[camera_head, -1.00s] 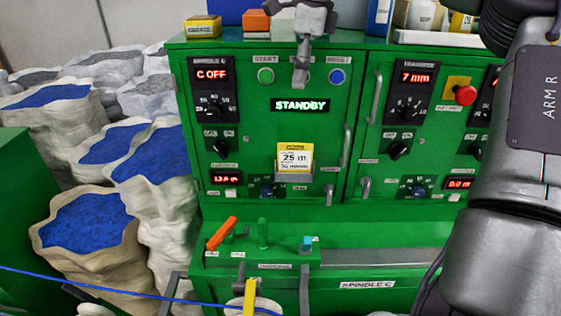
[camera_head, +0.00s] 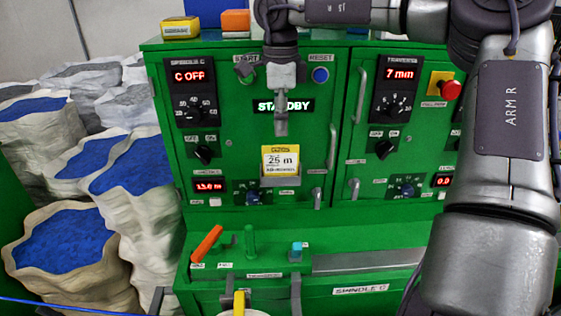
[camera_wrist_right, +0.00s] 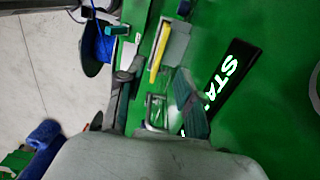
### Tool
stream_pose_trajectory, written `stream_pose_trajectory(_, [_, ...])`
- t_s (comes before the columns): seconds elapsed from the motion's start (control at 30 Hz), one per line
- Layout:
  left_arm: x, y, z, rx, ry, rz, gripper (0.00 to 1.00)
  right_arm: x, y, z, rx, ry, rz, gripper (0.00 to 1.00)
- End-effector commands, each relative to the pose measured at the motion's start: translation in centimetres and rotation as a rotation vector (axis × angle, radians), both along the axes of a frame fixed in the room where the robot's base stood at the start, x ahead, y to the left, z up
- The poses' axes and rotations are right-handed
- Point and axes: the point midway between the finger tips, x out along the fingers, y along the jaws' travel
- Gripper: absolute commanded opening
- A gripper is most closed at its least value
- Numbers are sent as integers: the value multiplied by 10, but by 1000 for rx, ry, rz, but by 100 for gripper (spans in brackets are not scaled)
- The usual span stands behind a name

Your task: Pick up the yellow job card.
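The yellow job card (camera_head: 281,158), white with a yellow top strip, stands upright in a small holder on the front of the green machine, below the STANDBY display. In the right wrist view its yellow strip (camera_wrist_right: 157,62) shows edge-on, just beyond the fingertips. My right gripper (camera_head: 281,130) points down in front of the panel, just above the card and apart from it. In the right wrist view the right gripper (camera_wrist_right: 157,100) has its two fingers spread with nothing between them. My left gripper is not in view.
The green panel (camera_head: 335,225) carries dials, switches and a red stop button (camera_head: 450,90). Grey vertical handles (camera_head: 332,148) stick out to the right of the card. Below is a ledge with an orange lever (camera_head: 207,244). Sacks of blue granules (camera_head: 62,240) stand at left.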

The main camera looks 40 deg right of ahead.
Motion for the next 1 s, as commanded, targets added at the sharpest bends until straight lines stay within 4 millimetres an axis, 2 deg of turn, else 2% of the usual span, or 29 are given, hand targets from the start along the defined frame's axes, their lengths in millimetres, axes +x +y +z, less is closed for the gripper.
stream_pose_trajectory(0.17, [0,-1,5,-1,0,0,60,-1,0,-12,2,2,-1,36])
stream_pose_trajectory(0.5, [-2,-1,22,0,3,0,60,-1,0,-61,1,2,-1,36])
stream_pose_trajectory(0.77, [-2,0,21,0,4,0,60,0,0,-66,0,-1,-2,36])
stream_pose_trajectory(0.8, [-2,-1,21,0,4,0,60,0,0,-66,0,-1,-2,35])
stream_pose_trajectory(1.0, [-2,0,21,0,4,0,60,0,0,-66,0,-1,-1,1])
